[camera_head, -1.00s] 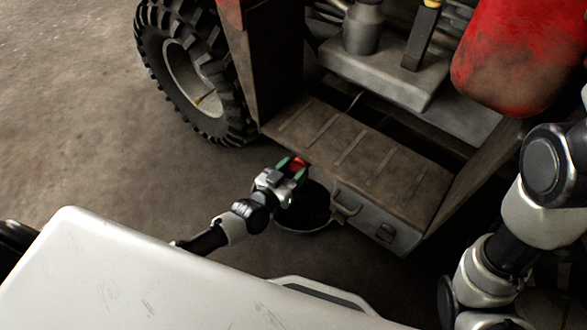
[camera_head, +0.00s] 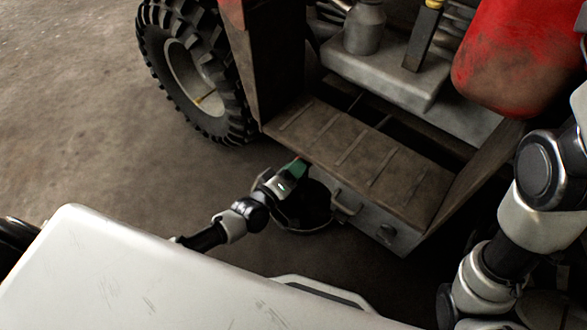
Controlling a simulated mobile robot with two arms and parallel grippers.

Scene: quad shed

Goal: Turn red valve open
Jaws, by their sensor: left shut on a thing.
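The red valve (camera_head: 301,159) shows only as a small red sliver at the tip of my left gripper, beside the quad's footwell; the rest of it is hidden by the fingers. My left gripper (camera_head: 293,170) reaches in from the lower left and is shut on the red valve. The gripper is turned so that one green-edged finger faces the camera. My right arm stands at the right edge, and its gripper is out of the picture.
A dark round pan (camera_head: 305,208) sits on the floor just below the gripper. The quad's ribbed footwell (camera_head: 350,150) and its metal side with a handle (camera_head: 345,203) are close to the right. A knobbly tyre (camera_head: 190,75) stands behind. Floor at left is clear.

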